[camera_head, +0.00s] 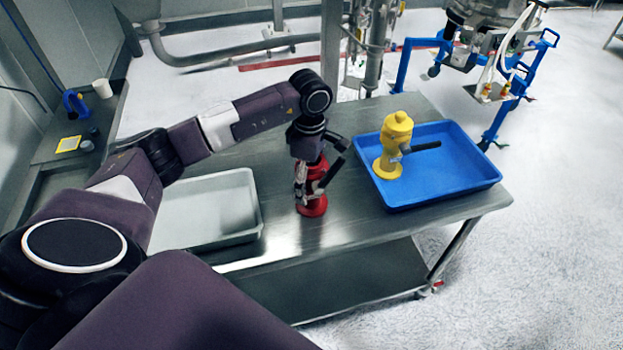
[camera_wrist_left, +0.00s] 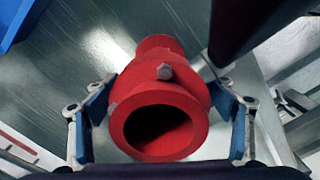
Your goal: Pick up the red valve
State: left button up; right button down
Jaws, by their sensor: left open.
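The red valve (camera_head: 312,207) stands upright on the metal table, between the white tray and the blue tray. In the left wrist view the red valve (camera_wrist_left: 160,95) fills the middle, with its round open end toward the camera. A dark bar, likely its handle, crosses the top right of that view. My left gripper (camera_head: 308,185) is lowered over the valve from above. Its fingers (camera_wrist_left: 160,130) are on either side of the valve, open. The gripper hides much of the valve in the head view. My right gripper is not in view.
A yellow valve (camera_head: 397,140) with a dark handle stands in the blue tray (camera_head: 450,190) on the right. An empty white tray (camera_head: 205,208) lies on the left. The metal table (camera_head: 350,225) is bare around the red valve. Metal pipes rise behind the table.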

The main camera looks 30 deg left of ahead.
pick_arm(q)
grip_shut()
jog(key=shift+w, duration=0.15)
dwell(0.4)
jog(key=shift+r, duration=0.2)
